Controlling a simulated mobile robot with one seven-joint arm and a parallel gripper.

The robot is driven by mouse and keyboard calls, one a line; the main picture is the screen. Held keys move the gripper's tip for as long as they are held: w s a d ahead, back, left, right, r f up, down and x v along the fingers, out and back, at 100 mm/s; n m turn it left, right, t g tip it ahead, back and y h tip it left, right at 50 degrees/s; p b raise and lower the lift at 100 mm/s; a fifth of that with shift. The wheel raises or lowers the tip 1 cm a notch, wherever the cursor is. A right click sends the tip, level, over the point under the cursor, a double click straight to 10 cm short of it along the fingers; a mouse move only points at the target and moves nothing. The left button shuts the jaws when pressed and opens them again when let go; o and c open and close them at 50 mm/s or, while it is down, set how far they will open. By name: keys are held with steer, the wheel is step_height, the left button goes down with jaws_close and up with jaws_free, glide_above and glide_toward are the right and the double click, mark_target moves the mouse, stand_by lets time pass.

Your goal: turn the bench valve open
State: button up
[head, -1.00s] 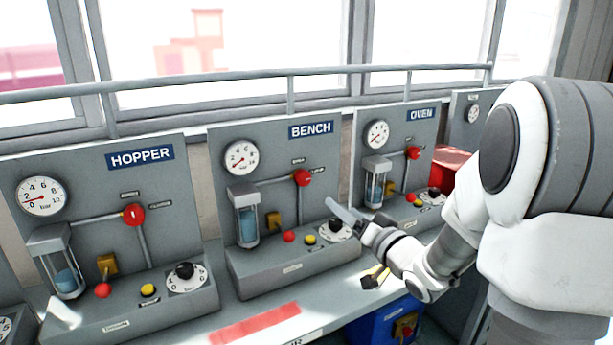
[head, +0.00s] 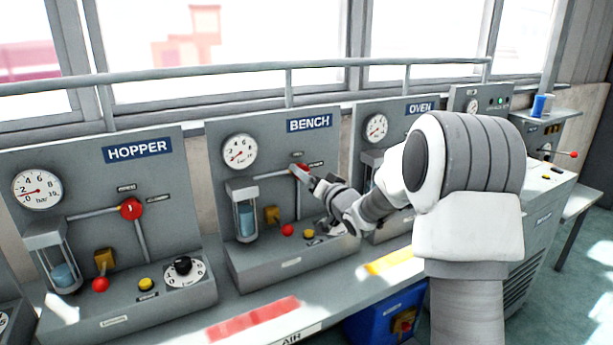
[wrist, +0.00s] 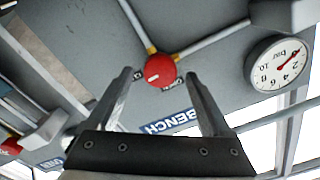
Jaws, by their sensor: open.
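The bench valve is a round red knob with a pale mark on the BENCH panel (head: 270,145), where two grey pipes meet. In the head view the red bench valve (head: 300,169) is partly hidden by my gripper (head: 307,174), which reaches it from the right. In the wrist view the red knob (wrist: 160,70) lies between and beyond the two fingertips of my gripper (wrist: 160,76). The fingers are open, one on each side of the knob, with a visible gap on both sides. Whether the tips reach the knob's depth I cannot tell.
The bench gauge (head: 239,151) and a glass cylinder (head: 246,219) are left of the valve. The HOPPER panel (head: 85,180) stands left, the OVEN panel (head: 395,115) right. A rail (head: 200,82) runs above.

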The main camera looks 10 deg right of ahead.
steer(key=shift+w+a, duration=0.15)
steer(key=shift+w, duration=0.25)
jaws_close()
stand_by(0.4)
steer(key=shift+a+f+n+b, duration=0.1)
steer(key=shift+a+n+b, duration=0.05)
steer(key=shift+n+b, duration=8.05)
steer(key=shift+n+p, duration=0.85)
steer(key=shift+n, duration=0.05)
